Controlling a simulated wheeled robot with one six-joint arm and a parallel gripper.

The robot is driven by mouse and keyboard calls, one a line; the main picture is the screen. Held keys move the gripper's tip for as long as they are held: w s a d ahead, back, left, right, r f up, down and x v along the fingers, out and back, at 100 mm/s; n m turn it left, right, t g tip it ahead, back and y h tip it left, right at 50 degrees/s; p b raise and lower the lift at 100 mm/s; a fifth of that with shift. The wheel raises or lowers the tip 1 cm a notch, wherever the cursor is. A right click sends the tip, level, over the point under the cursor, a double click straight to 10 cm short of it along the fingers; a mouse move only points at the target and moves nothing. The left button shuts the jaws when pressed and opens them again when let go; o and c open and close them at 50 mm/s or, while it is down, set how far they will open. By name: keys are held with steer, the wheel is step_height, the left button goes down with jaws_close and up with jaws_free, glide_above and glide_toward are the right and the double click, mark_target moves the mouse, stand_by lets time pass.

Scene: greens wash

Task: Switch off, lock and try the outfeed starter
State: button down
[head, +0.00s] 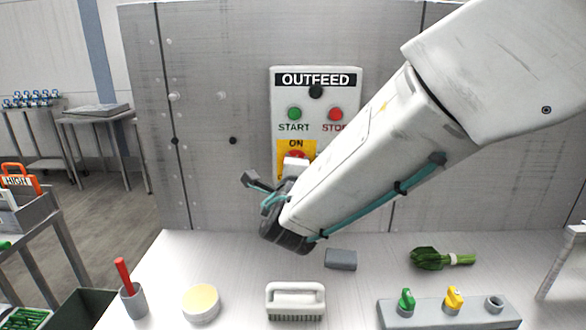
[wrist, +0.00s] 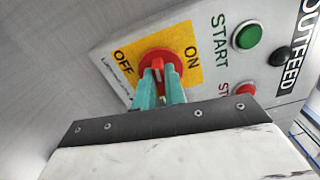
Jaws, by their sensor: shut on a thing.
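The outfeed starter panel (head: 350,95) is on the grey wall, with a green START button (head: 294,114) and a red STOP button (head: 335,114). Below them is a yellow plate (head: 282,148) with a red rotary switch (head: 296,154), partly hidden by my arm in the head view. In the wrist view, my gripper's teal fingers (wrist: 158,88) are shut on the red switch handle (wrist: 157,66). The yellow plate (wrist: 192,75) there shows both ON and OFF. Which mark the handle points to I cannot tell.
On the white counter (head: 235,265) stand a brush (head: 295,288), a round tub (head: 201,303), a cup with a red stick (head: 133,300), a grey block (head: 341,259) and greens (head: 430,258). A grey rack (head: 430,316) holds a green and a yellow piece. An orange-handled item (head: 18,178) is at left.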

steer(key=shift+f+n, duration=0.1)
steer(key=shift+n, duration=0.6)
steer(key=c, duration=1.5)
jaws_free()
steer(key=s, duration=0.8)
steer(key=shift+a, duration=0.15)
steer(key=shift+w, duration=0.1)
